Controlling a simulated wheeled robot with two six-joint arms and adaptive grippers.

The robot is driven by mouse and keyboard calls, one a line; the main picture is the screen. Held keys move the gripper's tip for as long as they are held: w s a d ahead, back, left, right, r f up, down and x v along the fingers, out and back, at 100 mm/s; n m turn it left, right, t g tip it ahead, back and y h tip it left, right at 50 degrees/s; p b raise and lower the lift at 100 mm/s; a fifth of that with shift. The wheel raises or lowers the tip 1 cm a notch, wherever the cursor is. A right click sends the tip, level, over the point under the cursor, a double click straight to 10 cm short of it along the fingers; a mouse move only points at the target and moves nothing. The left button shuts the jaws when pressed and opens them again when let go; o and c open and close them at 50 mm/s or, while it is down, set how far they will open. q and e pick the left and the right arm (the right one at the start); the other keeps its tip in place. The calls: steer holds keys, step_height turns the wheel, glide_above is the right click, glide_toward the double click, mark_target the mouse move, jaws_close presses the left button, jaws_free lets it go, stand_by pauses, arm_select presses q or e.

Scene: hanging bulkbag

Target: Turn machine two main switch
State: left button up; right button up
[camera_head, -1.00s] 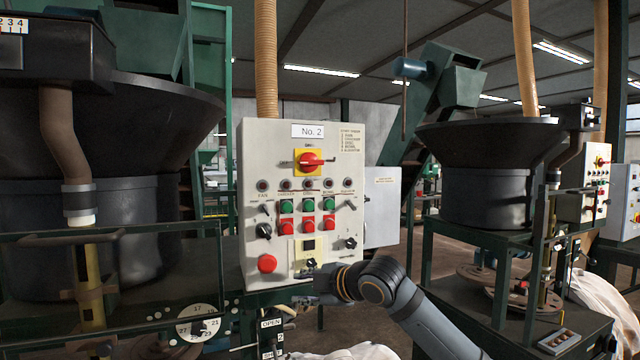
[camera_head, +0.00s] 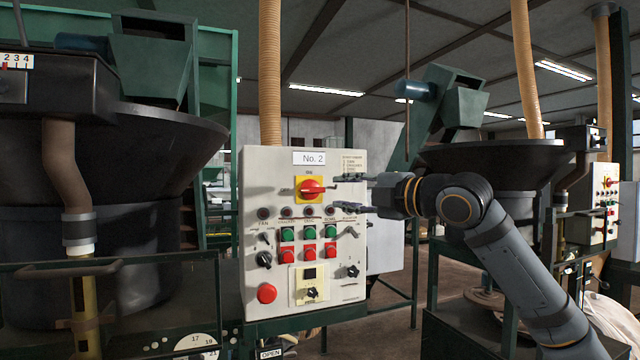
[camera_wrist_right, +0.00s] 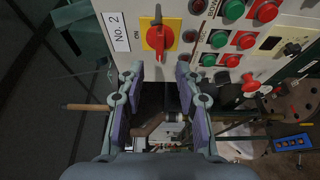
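The No. 2 control panel (camera_head: 345,290) is a pale box facing me, with a "No. 2" label (camera_head: 309,158) at its top. Its main switch (camera_head: 311,188) is a red rotary handle on a yellow plate, with the handle lying sideways in the head view. My right gripper (camera_head: 342,193) is at the panel's right side, fingers spread and pointing left toward the switch, with nothing between them. In the right wrist view, the switch (camera_wrist_right: 158,38) sits beyond the fingertips of the open gripper (camera_wrist_right: 160,74), apart from them. My left gripper is out of view.
Green and red push buttons (camera_head: 309,233) and small knobs sit below the switch. A red round button (camera_head: 267,293) is at lower left. A large dark hopper (camera_head: 150,140) stands at the left, and another machine (camera_head: 488,175) with its own panel (camera_head: 605,195) at the right.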

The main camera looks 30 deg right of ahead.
mark_target(316, 191)
steer(key=w+p, duration=0.1)
steer(key=w, duration=0.1)
steer(key=w+p, duration=0.2)
steer(key=w+a+p, duration=0.1)
steer(key=w, duration=0.1)
steer(key=shift+w+r, duration=0.2)
steer(key=shift+w, duration=0.15)
steer(key=shift+w+a+f+p, duration=0.1)
steer(key=shift+w+f+p, duration=0.1)
steer(key=shift+w+p, duration=0.35)
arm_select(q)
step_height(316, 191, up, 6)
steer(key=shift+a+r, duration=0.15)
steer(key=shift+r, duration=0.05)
arm_select(e)
jaws_close()
